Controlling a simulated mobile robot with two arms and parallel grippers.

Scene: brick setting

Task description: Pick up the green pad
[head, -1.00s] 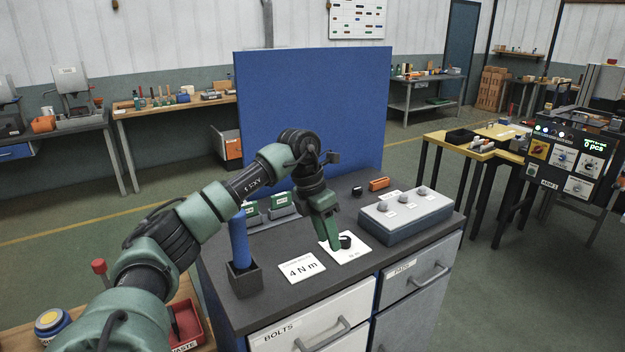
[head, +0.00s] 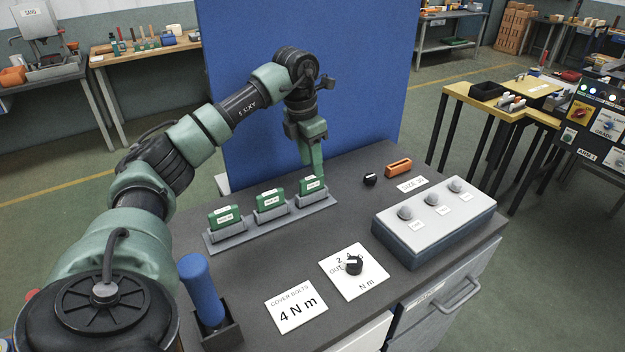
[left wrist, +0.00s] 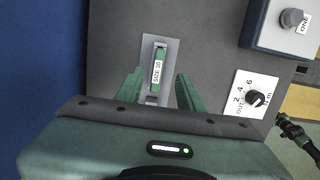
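Three green pads stand upright in a grey rack (head: 240,233) on the dark bench top: a left pad (head: 224,216), a middle pad (head: 270,201) and a right pad (head: 311,185). My left gripper (head: 311,160) points down just over the right pad. In the left wrist view my left gripper (left wrist: 157,88) is open, with one finger to each side of a green pad labelled SIZE 30 (left wrist: 158,68). The fingers appear clear of it. My right gripper is out of the head view; a dark jointed part at the wrist view's right edge may be it.
A blue panel (head: 300,70) stands behind the rack. A blue handle (head: 202,290) stands upright in a dark holder.

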